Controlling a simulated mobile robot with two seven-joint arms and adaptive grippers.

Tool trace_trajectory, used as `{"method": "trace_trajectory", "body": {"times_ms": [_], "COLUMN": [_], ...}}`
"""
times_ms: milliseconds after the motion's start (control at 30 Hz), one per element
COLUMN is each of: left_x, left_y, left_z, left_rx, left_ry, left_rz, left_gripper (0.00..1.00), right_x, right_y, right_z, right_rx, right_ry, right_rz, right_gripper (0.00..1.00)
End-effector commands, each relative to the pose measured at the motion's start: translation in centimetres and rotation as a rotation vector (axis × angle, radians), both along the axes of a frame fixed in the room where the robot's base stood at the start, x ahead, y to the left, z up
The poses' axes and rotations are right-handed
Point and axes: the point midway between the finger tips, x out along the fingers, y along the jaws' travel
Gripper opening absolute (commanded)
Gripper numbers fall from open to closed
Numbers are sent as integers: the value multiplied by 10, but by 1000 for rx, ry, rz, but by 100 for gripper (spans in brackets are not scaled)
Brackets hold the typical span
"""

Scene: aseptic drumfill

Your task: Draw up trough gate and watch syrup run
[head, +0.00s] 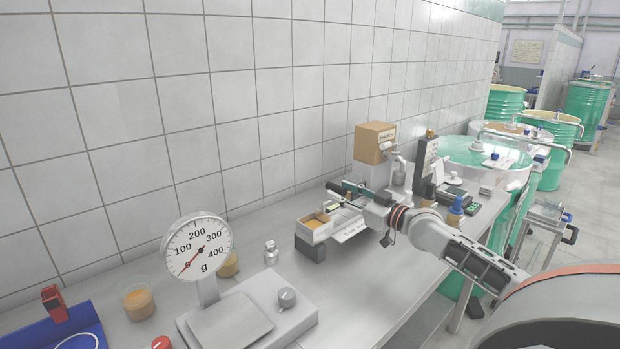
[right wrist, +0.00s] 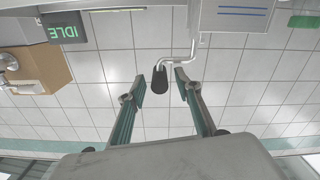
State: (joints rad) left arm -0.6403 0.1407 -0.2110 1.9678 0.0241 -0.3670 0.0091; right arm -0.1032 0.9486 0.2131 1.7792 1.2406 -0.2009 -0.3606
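My right gripper (head: 343,189) reaches in over the small trough (head: 348,232) on the steel bench. In the right wrist view, its two green fingers (right wrist: 161,88) are spread with nothing held between them. A black knob (right wrist: 160,84) on a bent metal rod appears in the gap between the fingertips. It touches neither finger, and I cannot tell how deep it lies between them. The rod joins a grey box-like part (right wrist: 233,14), probably the trough. An open box (head: 314,227) with amber contents sits at the trough's left end. The gate is hidden or too small to tell. My left gripper is not in view.
A dial scale (head: 240,318) stands on the front bench, with an amber-filled cup (head: 137,300) to its left. A cardboard box (head: 374,143) is behind the gripper. Blue-capped bottles (head: 456,211) stand near my right arm. Green drums (head: 505,103) are at right.

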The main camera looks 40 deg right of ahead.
Motion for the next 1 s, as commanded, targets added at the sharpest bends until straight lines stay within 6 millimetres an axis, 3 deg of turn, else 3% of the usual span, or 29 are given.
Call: {"method": "trace_trajectory", "body": {"times_ms": [300,700,1000], "left_x": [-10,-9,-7], "left_y": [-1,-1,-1], "left_z": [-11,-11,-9], "left_rx": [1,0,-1], "left_ry": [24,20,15], "left_rz": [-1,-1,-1], "left_gripper": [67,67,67], "right_x": [16,61,77], "right_y": [0,4,6], "right_z": [1,1,0], "right_rx": [1,3,0], "right_ry": [-3,-3,-1], "right_rz": [-2,-2,-1], "right_gripper": [34,34,34]}}
